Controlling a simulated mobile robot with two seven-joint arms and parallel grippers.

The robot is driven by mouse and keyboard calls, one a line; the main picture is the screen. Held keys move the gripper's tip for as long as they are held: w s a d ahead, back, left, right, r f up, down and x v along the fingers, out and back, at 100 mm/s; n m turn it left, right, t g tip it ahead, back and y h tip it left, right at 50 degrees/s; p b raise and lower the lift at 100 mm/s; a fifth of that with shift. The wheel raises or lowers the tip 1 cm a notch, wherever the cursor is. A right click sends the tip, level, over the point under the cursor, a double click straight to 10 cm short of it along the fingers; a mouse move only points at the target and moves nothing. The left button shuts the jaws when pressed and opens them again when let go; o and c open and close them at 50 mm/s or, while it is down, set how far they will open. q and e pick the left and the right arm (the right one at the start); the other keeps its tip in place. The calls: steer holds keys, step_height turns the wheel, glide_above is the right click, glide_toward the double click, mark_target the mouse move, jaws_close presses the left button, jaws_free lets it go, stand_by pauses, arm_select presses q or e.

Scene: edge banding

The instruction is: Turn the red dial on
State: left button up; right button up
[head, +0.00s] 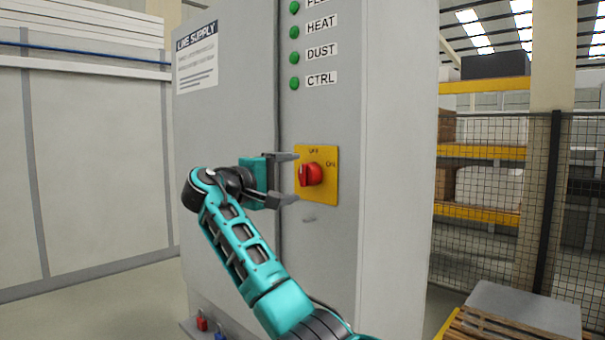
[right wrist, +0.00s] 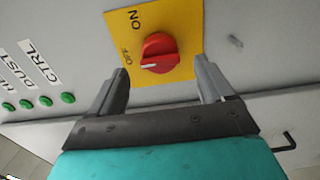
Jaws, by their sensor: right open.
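The red dial (head: 311,174) sits on a yellow plate (head: 329,192) on the front of a grey cabinet. The plate is marked OFF at the top and ON at the right. In the right wrist view the dial (right wrist: 160,53) shows a white pointer line, which points toward the OFF mark. My right gripper (head: 292,178) is open, with its two fingers apart in front of the plate, just left of the dial in the head view. In the right wrist view the gripper (right wrist: 165,80) has the dial beyond and between its fingertips, with nothing held. My left gripper is out of view.
Green lamps (head: 294,84) labelled HEAT, DUST and CTRL run above the dial. A small grey stub (head: 309,219) sticks out below the plate. A mesh fence (head: 490,200) and shelves stand at right. Small padlocks (head: 202,323) sit low at the cabinet's foot.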

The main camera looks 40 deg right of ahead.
mark_target(301, 176)
steer(key=d, duration=0.5)
steer(key=shift+w+p, duration=0.25)
steer(key=shift+p, duration=0.05)
steer(key=c, duration=1)
